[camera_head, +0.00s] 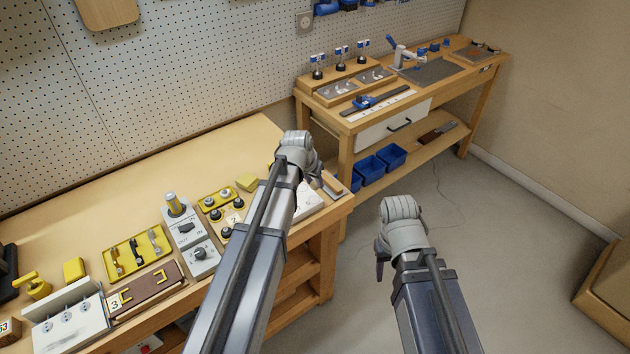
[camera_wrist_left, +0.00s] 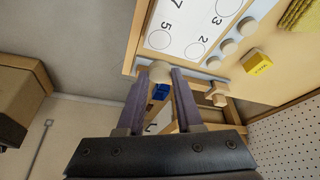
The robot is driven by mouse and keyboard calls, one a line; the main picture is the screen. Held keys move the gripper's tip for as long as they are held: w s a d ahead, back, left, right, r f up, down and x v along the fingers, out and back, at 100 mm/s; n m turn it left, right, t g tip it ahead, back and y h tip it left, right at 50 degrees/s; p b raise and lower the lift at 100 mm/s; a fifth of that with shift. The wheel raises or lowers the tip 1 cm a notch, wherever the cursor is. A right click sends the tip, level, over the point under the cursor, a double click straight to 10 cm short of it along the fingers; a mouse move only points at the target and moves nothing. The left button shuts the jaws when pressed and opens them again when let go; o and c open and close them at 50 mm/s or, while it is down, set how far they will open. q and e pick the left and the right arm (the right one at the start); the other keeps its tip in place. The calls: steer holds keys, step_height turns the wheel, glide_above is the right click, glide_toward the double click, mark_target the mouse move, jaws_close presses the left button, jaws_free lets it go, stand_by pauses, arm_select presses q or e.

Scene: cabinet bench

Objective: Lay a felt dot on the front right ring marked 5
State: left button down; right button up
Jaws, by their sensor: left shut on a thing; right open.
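My left gripper (camera_wrist_left: 161,74) is shut on a round beige felt dot (camera_wrist_left: 160,72), held between its fingertips. The white card (camera_wrist_left: 186,25) with numbered rings lies just beyond it in the left wrist view. The ring marked 5 (camera_wrist_left: 158,39) is close above the held dot in that picture; the dot appears just off the card's edge. Other rings beside 2 and 3 look empty. In the head view, my left gripper (camera_head: 300,150) is over the bench's right end and its fingertips are hidden. My right gripper (camera_head: 383,255) is open and empty over the floor.
Several more felt dots (camera_wrist_left: 229,46) sit in a strip beside the card, with a yellow block (camera_wrist_left: 257,62) near. The bench (camera_head: 90,212) carries yellow trays and switches to the left. A second bench (camera_head: 345,122) stands behind, with blue bins (camera_head: 390,156) below.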

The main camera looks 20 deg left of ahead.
mark_target(315, 198)
arm_select(q)
steer(key=shift+a+f, duration=0.2)
steer(key=shift+d+f+b, duration=0.1)
steer(key=shift+f+b, duration=0.7)
steer(key=shift+b, duration=0.2)
step_height(315, 198, down, 4)
steer(key=b, duration=0.3)
steer(key=shift+r, duration=0.2)
steer(key=shift+f+b, duration=0.25)
steer(key=shift+b, duration=0.25)
steer(key=shift+c, duration=1.2)
jaws_free()
steer(key=shift+r, duration=0.2)
step_height(315, 198, up, 7)
steer(key=p, duration=0.7)
steer(key=shift+f, duration=0.1)
